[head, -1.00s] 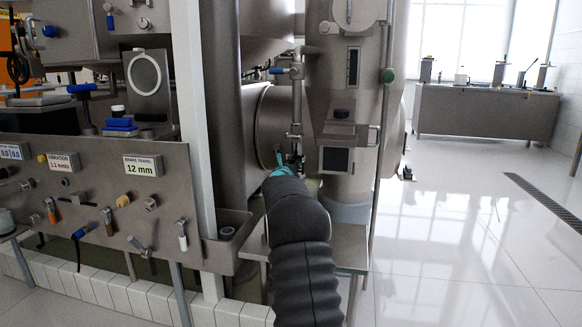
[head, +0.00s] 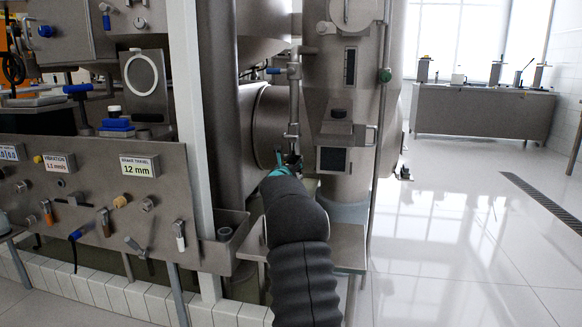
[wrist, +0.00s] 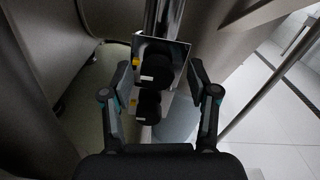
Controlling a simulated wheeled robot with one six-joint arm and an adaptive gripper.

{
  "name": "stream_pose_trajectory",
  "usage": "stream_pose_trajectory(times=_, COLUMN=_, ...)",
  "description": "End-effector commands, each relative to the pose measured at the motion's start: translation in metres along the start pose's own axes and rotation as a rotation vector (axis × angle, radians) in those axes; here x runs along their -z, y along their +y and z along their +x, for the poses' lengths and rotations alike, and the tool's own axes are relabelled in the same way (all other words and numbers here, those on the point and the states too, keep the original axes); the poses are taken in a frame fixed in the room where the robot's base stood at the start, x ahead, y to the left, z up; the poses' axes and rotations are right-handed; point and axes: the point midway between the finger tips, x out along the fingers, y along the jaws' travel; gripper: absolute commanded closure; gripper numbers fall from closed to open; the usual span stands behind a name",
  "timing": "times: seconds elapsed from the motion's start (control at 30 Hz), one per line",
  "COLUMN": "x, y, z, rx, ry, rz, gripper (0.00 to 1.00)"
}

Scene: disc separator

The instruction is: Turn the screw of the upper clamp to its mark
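In the wrist view two black round screw knobs sit one above the other on a shiny metal plate. The upper knob (wrist: 156,68) carries a white line, and a yellow mark (wrist: 135,65) shows at its left. The lower knob (wrist: 149,106) also has a white line and a yellow mark (wrist: 133,103) at its left. My gripper (wrist: 159,72) is open, with one finger on each side of the knobs; gaps show between the fingers and the upper knob. In the head view my gripper (head: 284,166) is at the vertical pipe, and the knobs cannot be made out.
A vertical metal pipe (head: 294,100) rises above my gripper beside the large steel column (head: 343,185). A steel panel (head: 80,215) with handles and labels stands at the left. A small steel table (head: 350,240) is below right.

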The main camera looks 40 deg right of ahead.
Motion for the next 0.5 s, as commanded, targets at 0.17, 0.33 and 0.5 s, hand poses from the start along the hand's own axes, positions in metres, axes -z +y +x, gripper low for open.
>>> stream_pose_trajectory(times=0.17, x=-0.001, y=0.001, z=-0.002, rx=-0.002, ry=0.000, rz=0.000, gripper=0.40)
stream_pose_trajectory(times=0.33, x=-0.001, y=0.003, z=-0.016, rx=-0.005, ry=0.000, rz=-0.001, gripper=0.40)
stream_pose_trajectory(times=0.5, x=-0.002, y=0.003, z=-0.043, rx=-0.005, ry=0.000, rz=-0.002, gripper=0.40)
